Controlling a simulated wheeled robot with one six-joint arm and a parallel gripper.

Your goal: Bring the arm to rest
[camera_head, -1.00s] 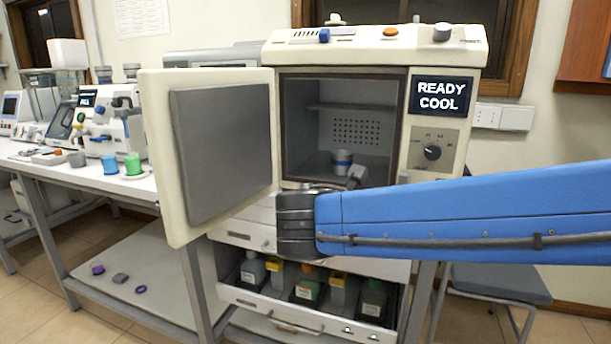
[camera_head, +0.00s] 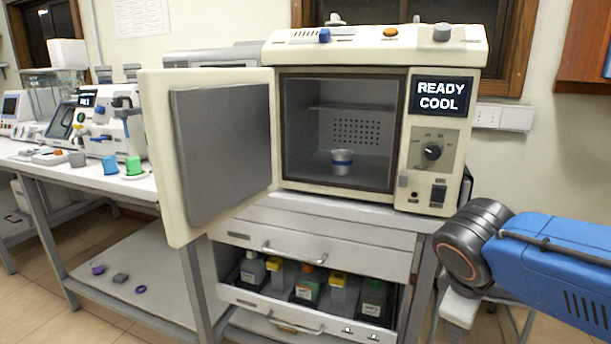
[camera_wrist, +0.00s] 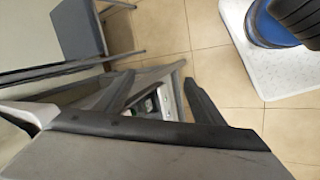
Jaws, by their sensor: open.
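My blue arm (camera_head: 565,260) is at the lower right of the head view, to the right of the oven and clear of its opening. My gripper (camera_wrist: 160,82) shows in the wrist view with its two dark fingers spread apart. Nothing is between them, and they point down toward the tiled floor and a bench frame. In the head view I cannot make out the fingers.
The oven door (camera_head: 220,150) stands wide open to the left. The oven display (camera_head: 441,96) reads READY COOL. Below is an open drawer (camera_head: 270,302) with several bottles. A grey chair (camera_wrist: 78,28) stands near the gripper. A side bench (camera_head: 90,177) holds instruments and coloured cups.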

